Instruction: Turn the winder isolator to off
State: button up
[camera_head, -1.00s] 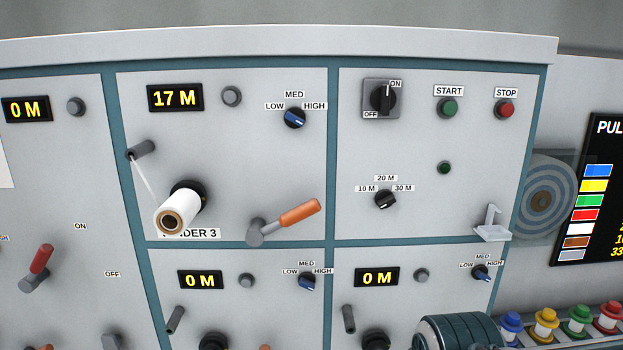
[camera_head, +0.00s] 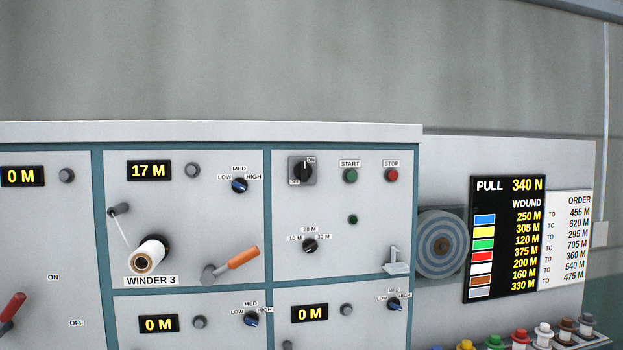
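The isolator (camera_head: 303,171) is a black rotary knob on a grey square plate, in the upper left of the panel right of winder 3. Its plate reads ON at the top right and OFF at the lower left. The knob's handle stands about upright, toward the ON side. My gripper is not in view, and nothing covers the isolator.
Near the isolator are the green start button (camera_head: 350,176), red stop button (camera_head: 392,175) and a length selector (camera_head: 310,246). An orange lever (camera_head: 243,257) and a white spool (camera_head: 147,257) stick out on winder 3. A display (camera_head: 507,238) stands right.

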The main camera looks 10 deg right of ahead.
aim_at(302, 170)
jog(key=k, duration=0.95)
jog(key=u, duration=0.65)
jog(key=i, duration=1.75)
jog(key=z, duration=0.75)
